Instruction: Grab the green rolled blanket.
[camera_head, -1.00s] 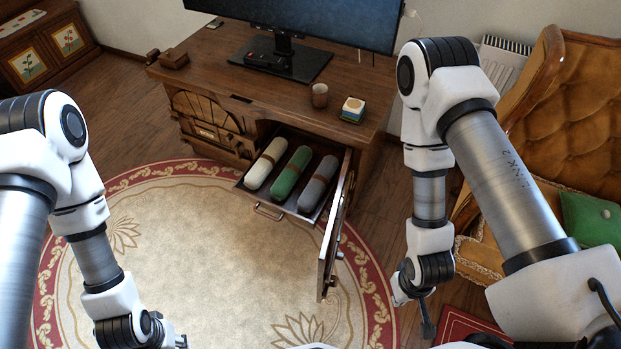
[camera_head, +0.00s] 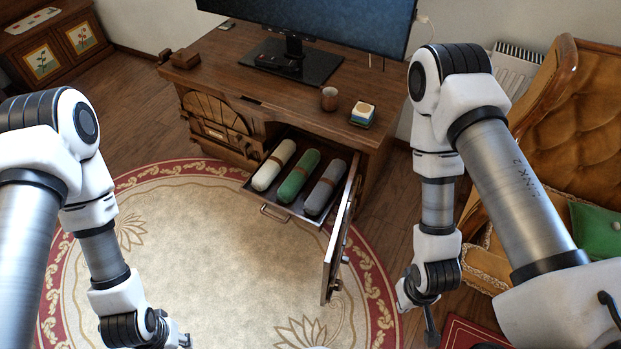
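The green rolled blanket (camera_head: 297,177) lies in the pulled-out drawer (camera_head: 276,208) of the wooden desk. My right gripper (camera_head: 431,325) hangs low to the right of the open cabinet door, away from the blankets. Its fingers show too little to tell their opening.
An open door (camera_head: 337,245) stands out from the desk (camera_head: 230,75) just right of the drawer. A monitor (camera_head: 320,22), a cup (camera_head: 329,98) and a stack of coloured blocks (camera_head: 362,113) are on the desk. An armchair (camera_head: 585,120) is at right. The round rug (camera_head: 190,240) is clear.

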